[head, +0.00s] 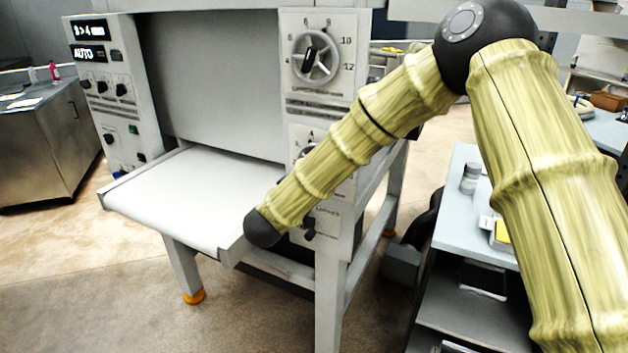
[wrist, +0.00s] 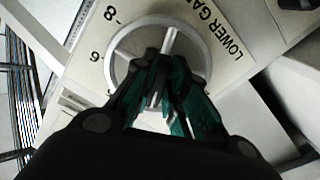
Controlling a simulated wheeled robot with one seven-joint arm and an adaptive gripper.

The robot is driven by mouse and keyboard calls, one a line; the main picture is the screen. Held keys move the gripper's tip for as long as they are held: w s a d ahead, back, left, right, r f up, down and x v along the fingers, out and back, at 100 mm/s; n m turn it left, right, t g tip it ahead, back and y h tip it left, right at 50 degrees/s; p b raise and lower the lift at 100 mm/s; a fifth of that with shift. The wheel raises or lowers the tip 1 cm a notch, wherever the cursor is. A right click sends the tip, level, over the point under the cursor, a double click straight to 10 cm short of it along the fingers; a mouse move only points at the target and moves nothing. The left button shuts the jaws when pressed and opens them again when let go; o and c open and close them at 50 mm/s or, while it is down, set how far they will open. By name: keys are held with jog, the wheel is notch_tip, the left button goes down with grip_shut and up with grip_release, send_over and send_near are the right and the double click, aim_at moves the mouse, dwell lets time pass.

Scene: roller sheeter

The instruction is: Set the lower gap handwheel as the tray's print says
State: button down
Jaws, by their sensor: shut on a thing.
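The lower gap handwheel (wrist: 168,40) is a light grey spoked wheel in the wrist view, on a pale panel printed "LOWER GA…". In the head view my arm covers most of this wheel, and my gripper is hidden. The white tray (head: 190,195) juts from the front of the sheeter; I can read no print on it.
An upper handwheel (head: 316,58) with a numbered dial sits above. A control panel (head: 115,95) at left has lit displays, one reading "AUTO", and knobs. A small lever (head: 309,230) is below the lower wheel. A side table (head: 460,215) stands at right.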

jog(key=shift+w+a+r+m+b, duration=0.1)
jog(key=shift+a+m+b, duration=0.05)
jog(key=shift+m+b, duration=3.85)
jog(key=shift+w+a+r+m+b, duration=0.1)
jog(key=shift+a+m+b, duration=0.1)
jog(key=shift+m+b, duration=3.8)
jog(key=shift+w+a+r+m+b, duration=0.1)
jog(key=shift+a+m+b, duration=0.05)
jog(key=shift+m+b, duration=3.85)
jog(key=shift+r+m+p, duration=0.1)
jog(key=shift+m+p, duration=0.2)
jog(key=shift+m, duration=0.3)
jog(key=c, duration=1.4)
grip_release()
jog(key=shift+c, duration=0.2)
jog(key=shift+s, duration=0.15)
jog(key=v, duration=1.1)
jog(key=shift+s+a, duration=0.2)
jog(key=shift+s, duration=0.15)
